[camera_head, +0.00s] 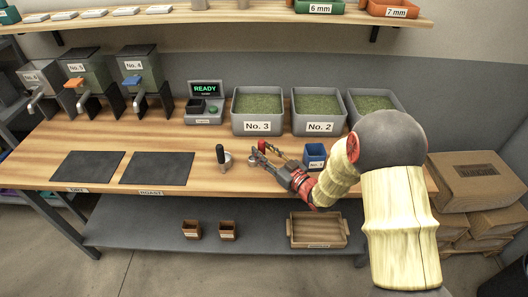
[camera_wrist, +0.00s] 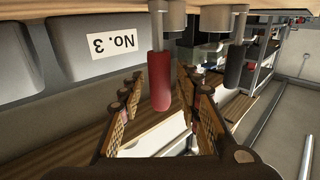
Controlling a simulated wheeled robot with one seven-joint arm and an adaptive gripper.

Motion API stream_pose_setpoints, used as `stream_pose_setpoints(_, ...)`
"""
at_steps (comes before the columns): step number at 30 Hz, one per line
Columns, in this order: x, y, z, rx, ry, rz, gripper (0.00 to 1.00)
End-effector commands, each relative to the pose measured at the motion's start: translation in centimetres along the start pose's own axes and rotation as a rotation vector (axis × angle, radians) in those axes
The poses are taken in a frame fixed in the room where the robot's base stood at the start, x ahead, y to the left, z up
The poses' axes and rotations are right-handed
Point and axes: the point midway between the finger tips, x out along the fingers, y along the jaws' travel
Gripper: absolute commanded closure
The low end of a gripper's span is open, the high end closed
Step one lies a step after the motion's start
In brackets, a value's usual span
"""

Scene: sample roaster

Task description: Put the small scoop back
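A red-handled scoop (camera_head: 262,146) stands on the wooden bench with its handle up, its metal cup partly hidden by my gripper. A black-handled scoop (camera_head: 222,156) stands just to its left. I cannot tell for sure which is the small scoop. My gripper (camera_head: 264,156) is low over the bench at the red-handled scoop. The wrist view is upside down; in it the red handle (camera_wrist: 160,82) is at the opening between my spread fingers (camera_wrist: 165,115), with space on both sides. The black handle (camera_wrist: 236,68) is farther off to the right.
A small blue container (camera_head: 315,151) stands right of my gripper. Green-filled bins No. 3 (camera_head: 257,127) and No. 2 (camera_head: 319,127) stand behind, beside a scale (camera_head: 204,118) reading READY. Two dark mats (camera_head: 157,168) lie at left. The bench between mats and scoops is clear.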

Motion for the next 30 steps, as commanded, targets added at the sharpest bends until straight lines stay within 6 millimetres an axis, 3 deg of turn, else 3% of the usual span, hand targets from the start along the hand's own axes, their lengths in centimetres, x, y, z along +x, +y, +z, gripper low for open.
stream_pose_setpoints(13,-0.1,0.0,-0.4,0.0,0.0,0.001,0.62)
stream_pose_setpoints(30,-10.4,0.1,-0.4,0.001,0.0,0.003,0.62)
